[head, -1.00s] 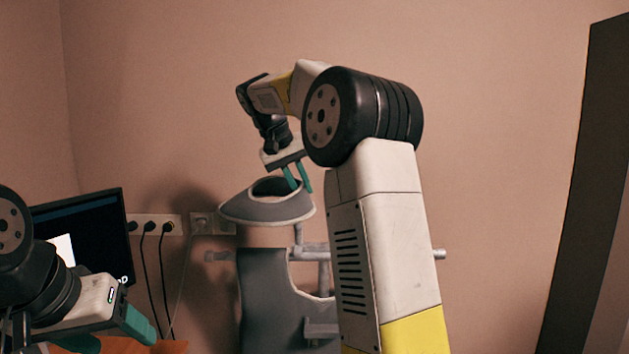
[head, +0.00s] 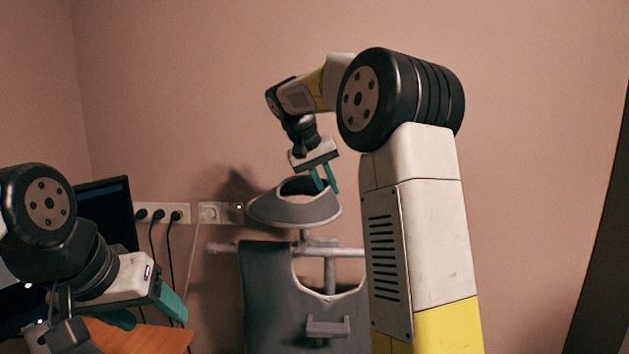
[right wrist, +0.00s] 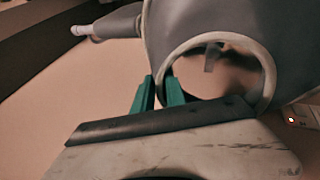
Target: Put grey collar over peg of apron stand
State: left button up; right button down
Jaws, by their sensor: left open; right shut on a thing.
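The grey collar (head: 293,212), a ring with a pale edge, is in the head view just above the apron stand. My right gripper (head: 325,180) is shut on its rim from above; the green fingers also show at the rim in the right wrist view (right wrist: 158,94). The apron stand has a pale crossbar (head: 348,253) and a grey apron (head: 268,295). A short upright peg (head: 302,236) shows under the collar; its top is hidden, so I cannot tell whether the collar is around it. My left gripper (head: 148,310) is open and empty at the lower left.
A dark monitor (head: 105,210) and an orange-brown table (head: 140,338) are at the left, near my left gripper. A power strip with plugs and cables (head: 165,213) and a wall socket (head: 215,213) are behind.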

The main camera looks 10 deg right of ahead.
jog(key=shift+f, duration=4.35)
jog(key=c, duration=1.3)
grip_release()
